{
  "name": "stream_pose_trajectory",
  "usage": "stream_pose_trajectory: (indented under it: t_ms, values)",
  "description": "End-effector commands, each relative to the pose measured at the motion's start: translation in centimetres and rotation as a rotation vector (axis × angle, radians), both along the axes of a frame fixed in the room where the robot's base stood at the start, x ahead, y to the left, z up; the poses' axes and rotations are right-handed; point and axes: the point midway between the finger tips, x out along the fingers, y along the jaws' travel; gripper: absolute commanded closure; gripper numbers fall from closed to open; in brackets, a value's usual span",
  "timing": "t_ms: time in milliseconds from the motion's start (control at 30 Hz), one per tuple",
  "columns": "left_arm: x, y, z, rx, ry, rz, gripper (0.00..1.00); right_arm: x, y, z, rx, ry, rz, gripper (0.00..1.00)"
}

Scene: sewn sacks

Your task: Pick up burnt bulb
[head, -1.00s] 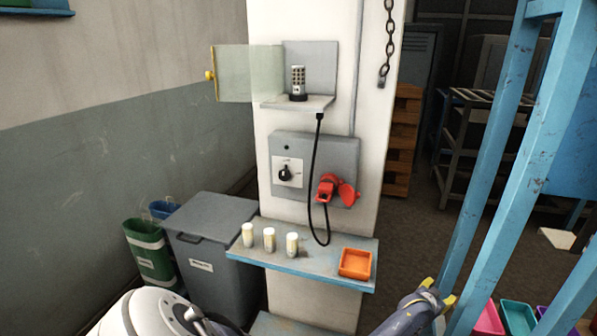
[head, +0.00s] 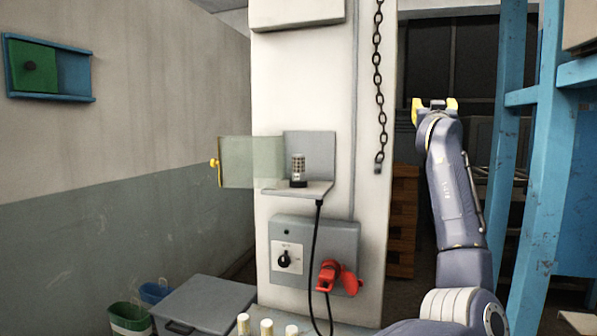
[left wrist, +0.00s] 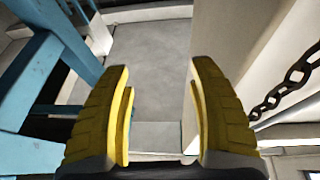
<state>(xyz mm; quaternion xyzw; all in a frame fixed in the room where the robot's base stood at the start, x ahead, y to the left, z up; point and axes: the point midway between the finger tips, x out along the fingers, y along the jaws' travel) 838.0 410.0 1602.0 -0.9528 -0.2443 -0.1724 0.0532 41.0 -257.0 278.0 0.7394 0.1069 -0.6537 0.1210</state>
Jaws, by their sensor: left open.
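A small grey caged lamp (head: 298,168) stands upright on a dark base on the grey wall shelf (head: 318,188) in the head view. I cannot make out a bulb inside the cage. Several pale cylinders (head: 243,323) show at the bottom edge, only their tops visible. My left gripper (head: 435,104) is raised at the right of the pillar, above and to the right of the lamp and apart from it. In the left wrist view (left wrist: 163,85) its yellow fingers are wide apart with nothing between them. My right gripper is out of sight.
A clear hinged cover (head: 252,162) with a yellow knob stands open left of the lamp. A chain (head: 377,75) hangs between lamp and gripper. Below are a grey switch box (head: 320,235) with a red plug (head: 327,277) and a black cable. Blue posts (head: 540,150) stand at the right.

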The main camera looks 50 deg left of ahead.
Motion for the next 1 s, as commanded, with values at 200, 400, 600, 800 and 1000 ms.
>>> stream_pose_trajectory:
  t_ms: [200,400,600,800,1000]
  values:
    - [-12.9,6.7,11.2,-0.094,-0.088,0.143,0.40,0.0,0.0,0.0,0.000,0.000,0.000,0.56]
    - [-24.4,12.5,14.0,-0.225,-0.073,0.251,0.40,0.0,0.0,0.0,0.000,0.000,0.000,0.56]
    - [-32.5,16.4,10.3,-0.375,0.037,0.309,0.40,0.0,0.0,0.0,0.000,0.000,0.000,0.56]
    - [-36.1,17.8,1.0,-0.509,0.273,0.324,0.40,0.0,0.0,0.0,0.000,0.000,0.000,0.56]
    - [-38.2,17.1,-6.5,-0.571,0.509,0.312,0.40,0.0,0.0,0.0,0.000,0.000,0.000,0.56]
